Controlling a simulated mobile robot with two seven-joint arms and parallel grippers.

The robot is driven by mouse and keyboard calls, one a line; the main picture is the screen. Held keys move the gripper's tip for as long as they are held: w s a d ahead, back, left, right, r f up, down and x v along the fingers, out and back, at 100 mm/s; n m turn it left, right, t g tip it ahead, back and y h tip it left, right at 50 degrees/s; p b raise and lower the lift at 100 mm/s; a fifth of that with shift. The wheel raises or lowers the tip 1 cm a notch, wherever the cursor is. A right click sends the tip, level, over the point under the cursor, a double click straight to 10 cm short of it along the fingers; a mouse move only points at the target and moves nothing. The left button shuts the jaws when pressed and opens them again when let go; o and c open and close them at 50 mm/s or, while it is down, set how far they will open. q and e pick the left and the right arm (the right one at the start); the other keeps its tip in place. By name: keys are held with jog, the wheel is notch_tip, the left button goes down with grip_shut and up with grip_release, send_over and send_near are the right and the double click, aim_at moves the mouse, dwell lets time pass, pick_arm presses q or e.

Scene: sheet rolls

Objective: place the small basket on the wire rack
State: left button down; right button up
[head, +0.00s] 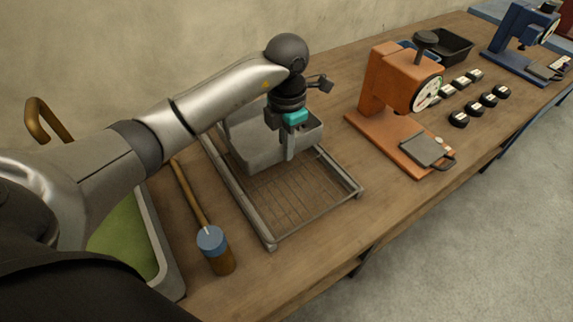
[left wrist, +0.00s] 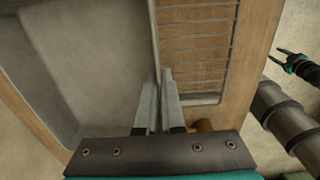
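The small basket (head: 245,150) is a grey, open box at the back part of the wire rack (head: 315,205), a metal frame with a wire grid. It also fills the left of the left wrist view (left wrist: 95,60). My left gripper (head: 288,152) points down at the basket's near wall. In the left wrist view its fingers (left wrist: 160,88) are close together with the thin wall between them. The basket looks level; I cannot tell whether it rests on the grid or hangs just above. My right gripper (left wrist: 272,55) shows small at the right of that view, fingers apart and empty.
A mallet (head: 211,240) with a blue-ended head lies left of the rack. A green-bottomed tray (head: 165,255) is further left. An orange press (head: 395,100), several black-and-white round pieces (head: 473,108), a black bin (head: 452,47) and a blue press (head: 520,45) stand to the right.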

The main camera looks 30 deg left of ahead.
aim_at(287, 175)
pick_arm(q)
jog(key=shift+f+b, duration=0.4)
jog(key=shift+f, duration=2.3)
jog(key=shift+f, duration=0.15)
jog(key=c, duration=1)
grip_release()
jog(key=shift+c, duration=0.2)
jog(key=shift+r, duration=0.25)
notch_tip(287, 175, up, 12)
jog(key=shift+f+p, duration=0.15)
jog(key=shift+p, duration=0.75)
